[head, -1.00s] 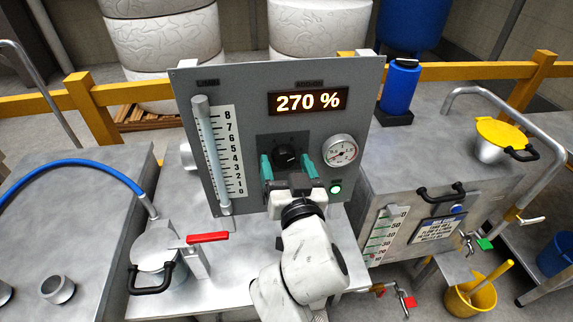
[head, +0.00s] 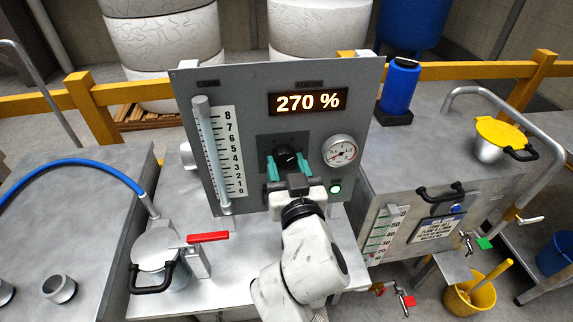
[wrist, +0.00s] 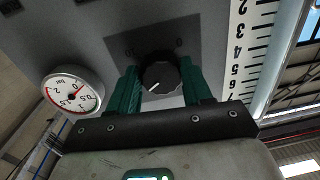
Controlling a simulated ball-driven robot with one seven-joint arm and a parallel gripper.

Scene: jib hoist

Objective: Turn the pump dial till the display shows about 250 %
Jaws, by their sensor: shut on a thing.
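The black pump dial (head: 286,155) sits on the grey panel (head: 240,95), below the display (head: 307,101), which reads 270 %. My gripper (head: 286,165) has its two green fingers on either side of the dial. In the wrist view the dial (wrist: 159,74) shows between the fingers of my gripper (wrist: 158,86), with a white pointer line toward the lower left. The fingers are shut on the dial. Their exact contact is partly hidden.
A round pressure gauge (head: 340,150) and a green lit button (head: 335,188) are close to the right of the dial. A level tube (head: 211,150) with a number scale is on the left. A red-handled valve (head: 207,238) stands at the front left.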

